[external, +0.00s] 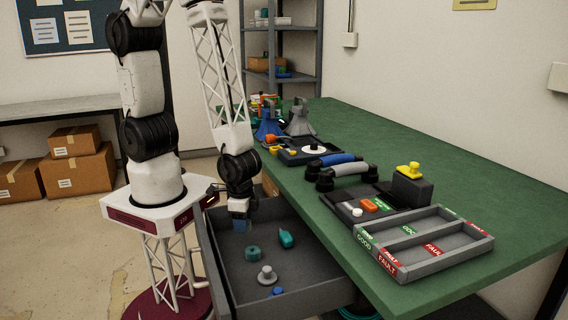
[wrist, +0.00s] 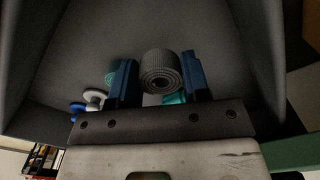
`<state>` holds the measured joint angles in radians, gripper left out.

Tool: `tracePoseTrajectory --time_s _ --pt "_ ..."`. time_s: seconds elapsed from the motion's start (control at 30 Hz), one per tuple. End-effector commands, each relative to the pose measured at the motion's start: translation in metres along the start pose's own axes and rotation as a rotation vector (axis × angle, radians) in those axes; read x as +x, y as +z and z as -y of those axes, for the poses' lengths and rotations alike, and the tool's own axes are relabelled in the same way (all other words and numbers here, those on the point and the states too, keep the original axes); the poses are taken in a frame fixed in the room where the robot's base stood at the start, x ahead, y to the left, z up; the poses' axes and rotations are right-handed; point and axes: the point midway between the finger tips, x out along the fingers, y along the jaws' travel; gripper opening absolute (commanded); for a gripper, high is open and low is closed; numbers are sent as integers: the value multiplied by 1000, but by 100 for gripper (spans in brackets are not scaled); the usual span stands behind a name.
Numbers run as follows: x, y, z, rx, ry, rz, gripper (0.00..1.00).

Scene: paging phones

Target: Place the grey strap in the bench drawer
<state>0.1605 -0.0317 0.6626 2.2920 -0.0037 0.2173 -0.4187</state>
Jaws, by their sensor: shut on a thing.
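The grey strap (wrist: 161,70) is a ribbed roll held between the two blue fingers of my gripper (wrist: 159,78) in the wrist view. The bench drawer (external: 312,268) is pulled open below the green bench, and its dark grey floor and walls also fill much of the wrist view (wrist: 225,50). In the external view my gripper (external: 240,225) points down inside the drawer's outline, near its far left end. I cannot make out the strap there, and whether it touches the drawer floor is unclear.
The drawer also holds a teal roll (external: 252,253), a teal tool-like piece (external: 286,239), a grey knobbed piece (external: 267,275) and a small blue piece (external: 277,291). On the bench are a divided tray (external: 440,262), handsets (external: 345,175) and a black box (external: 411,189).

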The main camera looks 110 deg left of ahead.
Motion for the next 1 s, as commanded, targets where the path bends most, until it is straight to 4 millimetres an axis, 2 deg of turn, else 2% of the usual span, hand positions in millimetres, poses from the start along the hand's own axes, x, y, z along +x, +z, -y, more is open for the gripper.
tracePoseTrajectory --time_s 0.27,0.67,1.0 --pt "7 0 0 0 -1 1 21" --pt "40 0 0 0 0 1 21" --pt "42 0 0 0 1 0 21"
